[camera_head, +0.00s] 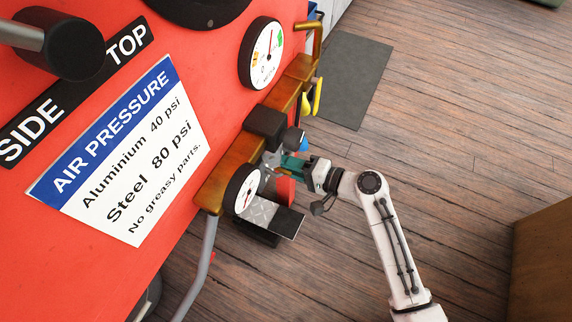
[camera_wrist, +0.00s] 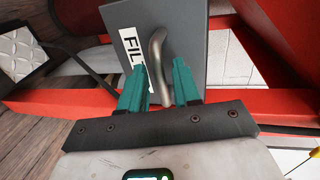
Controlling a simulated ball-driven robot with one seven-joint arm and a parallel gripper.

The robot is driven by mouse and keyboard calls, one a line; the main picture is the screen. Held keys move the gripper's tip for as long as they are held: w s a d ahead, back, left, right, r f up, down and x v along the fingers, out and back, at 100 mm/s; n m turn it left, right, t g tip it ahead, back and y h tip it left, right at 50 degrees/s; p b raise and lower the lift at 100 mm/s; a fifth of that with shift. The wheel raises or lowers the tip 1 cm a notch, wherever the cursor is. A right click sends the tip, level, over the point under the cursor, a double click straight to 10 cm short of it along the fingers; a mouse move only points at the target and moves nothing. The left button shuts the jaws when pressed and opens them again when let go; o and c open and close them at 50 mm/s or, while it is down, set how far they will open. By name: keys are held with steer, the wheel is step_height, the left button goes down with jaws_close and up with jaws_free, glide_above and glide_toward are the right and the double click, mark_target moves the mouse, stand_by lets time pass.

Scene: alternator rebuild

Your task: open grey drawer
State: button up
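The grey drawer front (camera_wrist: 190,35) fills the upper middle of the wrist view. It has a white label that starts with "FIL", partly covered by a finger, and a curved metal handle (camera_wrist: 156,50). My gripper (camera_wrist: 159,68) has its two teal fingers apart, one on each side of the handle. A gap shows between each finger and the handle, so it is not gripped. In the head view my gripper (camera_head: 292,163) reaches in beside the red machine's edge. I cannot make out the drawer there.
Red frame bars (camera_wrist: 60,98) run close beside the drawer in the wrist view. A large red machine panel (camera_head: 60,230) with gauges and brass pipe stands at left. A tread-plate pedal (camera_head: 272,216) sits below my gripper. Wooden floor (camera_head: 460,130) at right is clear, with a brown cabinet (camera_head: 545,265) at lower right.

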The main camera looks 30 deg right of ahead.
steer(key=shift+w+a+f, duration=0.1)
steer(key=shift+w+a, duration=0.15)
steer(key=shift+w, duration=0.2)
jaws_close()
stand_by(0.3)
